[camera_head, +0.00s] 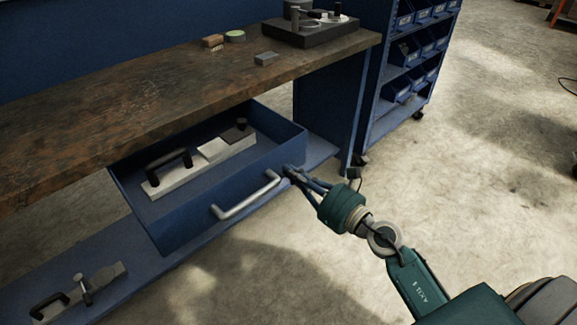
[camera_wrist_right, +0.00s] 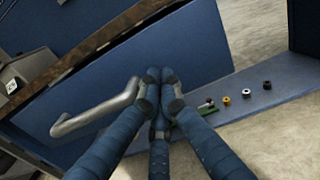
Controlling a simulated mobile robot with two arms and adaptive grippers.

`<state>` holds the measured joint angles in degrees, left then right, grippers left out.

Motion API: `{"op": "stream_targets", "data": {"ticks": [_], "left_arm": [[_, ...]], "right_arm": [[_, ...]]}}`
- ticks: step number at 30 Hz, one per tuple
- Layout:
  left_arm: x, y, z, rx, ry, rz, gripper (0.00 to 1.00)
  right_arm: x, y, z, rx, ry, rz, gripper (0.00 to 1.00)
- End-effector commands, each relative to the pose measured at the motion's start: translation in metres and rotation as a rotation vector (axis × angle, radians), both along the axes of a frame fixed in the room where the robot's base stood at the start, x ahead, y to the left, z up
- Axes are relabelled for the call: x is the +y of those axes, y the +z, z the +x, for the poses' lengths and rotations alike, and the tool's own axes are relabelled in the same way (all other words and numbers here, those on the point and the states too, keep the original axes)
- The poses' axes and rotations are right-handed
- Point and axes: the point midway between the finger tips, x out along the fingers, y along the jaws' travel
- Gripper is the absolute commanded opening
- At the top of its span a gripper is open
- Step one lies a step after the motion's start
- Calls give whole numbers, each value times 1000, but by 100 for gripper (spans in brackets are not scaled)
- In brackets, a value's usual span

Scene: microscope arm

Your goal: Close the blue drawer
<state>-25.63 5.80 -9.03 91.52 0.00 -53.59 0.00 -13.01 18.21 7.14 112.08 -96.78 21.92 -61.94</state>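The blue drawer (camera_head: 190,229) is pulled out below the wooden workbench, and its inside shows. A grey bar handle (camera_head: 245,199) is on its front. In the right wrist view the blue drawer front (camera_wrist_right: 200,50) fills the middle, with the handle (camera_wrist_right: 95,115) left of my fingers. My right gripper (camera_head: 290,171) is at the right end of the drawer front, just beside the handle's right end. Its fingertips (camera_wrist_right: 159,74) are together and hold nothing I can see. I cannot tell whether they touch the front. My left gripper is not in view.
Inside the drawer lies a tool with a black handle (camera_head: 169,164). A lower blue shelf (camera_head: 140,268) carries another clamp-like tool (camera_head: 80,292). The workbench (camera_head: 150,95) overhangs the drawer. A blue bin rack (camera_head: 400,75) stands at right. Open floor (camera_head: 480,200) lies at right.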

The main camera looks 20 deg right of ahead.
Motion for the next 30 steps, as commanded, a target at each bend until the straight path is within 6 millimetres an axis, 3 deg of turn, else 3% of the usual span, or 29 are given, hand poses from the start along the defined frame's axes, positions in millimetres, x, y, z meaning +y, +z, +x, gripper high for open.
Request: {"op": "stream_targets", "data": {"ticks": [6, 21, 26, 30], "left_arm": [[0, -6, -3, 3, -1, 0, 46], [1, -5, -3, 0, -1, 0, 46], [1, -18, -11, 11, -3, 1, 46], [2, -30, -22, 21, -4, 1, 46]], "right_arm": [[5, 0, 15, 0, 0, 1, 0], [7, 0, 20, 0, 0, 0, 0], [13, 2, 38, -2, -1, 2, 0], [23, 3, 66, -3, -1, 1, 0]]}}
